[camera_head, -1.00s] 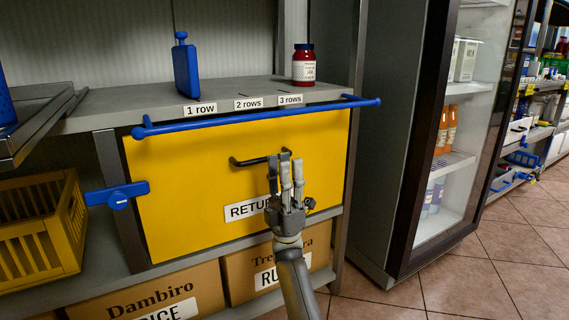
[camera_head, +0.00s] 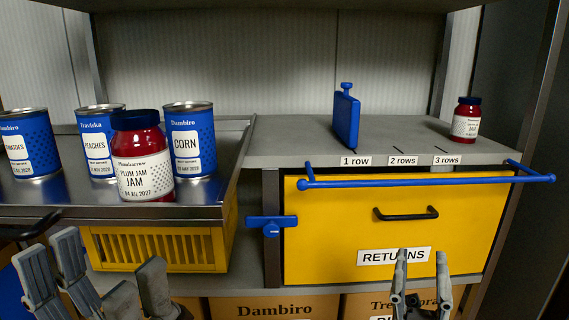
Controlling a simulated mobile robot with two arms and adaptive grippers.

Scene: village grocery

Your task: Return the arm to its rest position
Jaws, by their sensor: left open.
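My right gripper (camera_head: 421,275) is at the bottom right of the head view, with its fingers apart and nothing between them. It stands in front of the lower part of a yellow drawer front (camera_head: 330,225) labelled RETURNS, below the black handle (camera_head: 406,214). I cannot tell how far it is from the drawer. My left gripper (camera_head: 108,282) is at the bottom left, open and empty, below the metal tray. The lower parts of both grippers and most of both arms are out of view.
A metal tray (camera_head: 228,172) at left holds cans and a jam jar (camera_head: 142,155). A blue bar (camera_head: 425,181) runs across the shelf front. A blue flask-shaped divider (camera_head: 346,118) and another jam jar (camera_head: 466,118) stand on the shelf. A yellow crate (camera_head: 160,247) and boxes (camera_head: 275,307) sit below.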

